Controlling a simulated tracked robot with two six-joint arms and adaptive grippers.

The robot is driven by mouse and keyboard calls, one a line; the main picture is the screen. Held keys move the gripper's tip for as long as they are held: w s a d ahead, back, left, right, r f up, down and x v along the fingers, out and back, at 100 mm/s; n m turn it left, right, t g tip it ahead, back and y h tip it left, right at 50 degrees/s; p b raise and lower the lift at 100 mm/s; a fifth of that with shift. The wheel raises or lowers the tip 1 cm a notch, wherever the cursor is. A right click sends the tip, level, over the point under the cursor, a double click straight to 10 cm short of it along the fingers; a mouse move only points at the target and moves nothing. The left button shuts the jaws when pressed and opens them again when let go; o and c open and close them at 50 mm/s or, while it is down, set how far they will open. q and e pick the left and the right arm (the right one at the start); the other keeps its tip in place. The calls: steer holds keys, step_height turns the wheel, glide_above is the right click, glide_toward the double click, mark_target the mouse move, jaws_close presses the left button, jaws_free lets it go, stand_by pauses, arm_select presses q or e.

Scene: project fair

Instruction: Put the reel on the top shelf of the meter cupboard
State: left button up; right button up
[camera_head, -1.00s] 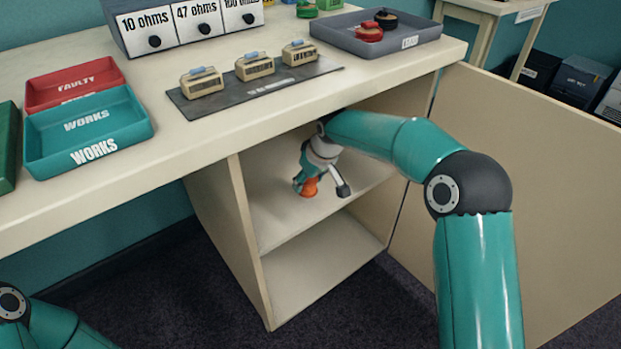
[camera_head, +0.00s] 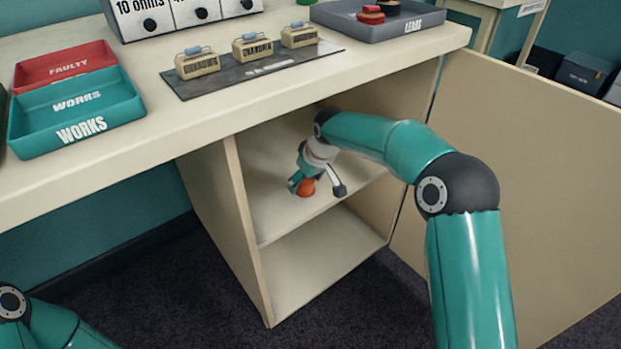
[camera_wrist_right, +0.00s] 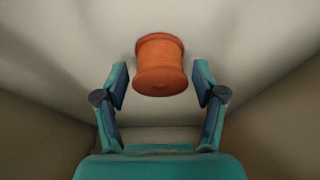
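The orange reel (camera_head: 306,188) stands on the top shelf (camera_head: 290,212) of the open meter cupboard (camera_head: 250,235), partly hidden by my gripper in the head view. In the right wrist view the reel (camera_wrist_right: 160,66) is upright on the pale shelf. My right gripper (camera_head: 318,187) reaches into the upper compartment. Its fingers (camera_wrist_right: 160,84) are spread on either side of the reel's near end, with a small gap on each side. Of my left arm only links show at the lower left; its gripper is out of view.
The cupboard door (camera_head: 520,190) stands open on the right. The lower shelf (camera_head: 325,262) is empty. The bench above holds a teal tray (camera_head: 75,113), a red tray (camera_head: 65,65), a dark mat (camera_head: 250,72) with three small meters, and a grey tray (camera_head: 400,30).

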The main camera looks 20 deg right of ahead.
stand_by(0.3)
steer(key=p+v, duration=0.2)
steer(key=v, duration=0.4)
steer(key=s+d+p, duration=0.1)
steer(key=s+d, duration=0.3)
steer(key=s, duration=0.7)
steer(key=s+a+f+m+g+y, duration=0.1)
steer(key=s+a+f, duration=0.3)
steer(key=f, duration=0.5)
steer(key=s+a+f+m+g+y, duration=0.1)
steer(key=s+a+f, duration=0.3)
steer(key=f, duration=0.6)
steer(key=s+a+f+m, duration=0.1)
steer(key=s+f+m, duration=0.1)
steer(key=s+f, duration=0.3)
steer(key=s+a+f+m+g, duration=0.1)
steer(key=s+f, duration=0.3)
steer(key=s, duration=0.5)
steer(key=shift+s+a+f+m+g, duration=0.15)
steer(key=shift+s+f+m+g, duration=0.15)
steer(key=shift+s+f+m, duration=0.15)
steer(key=shift+r, duration=0.1)
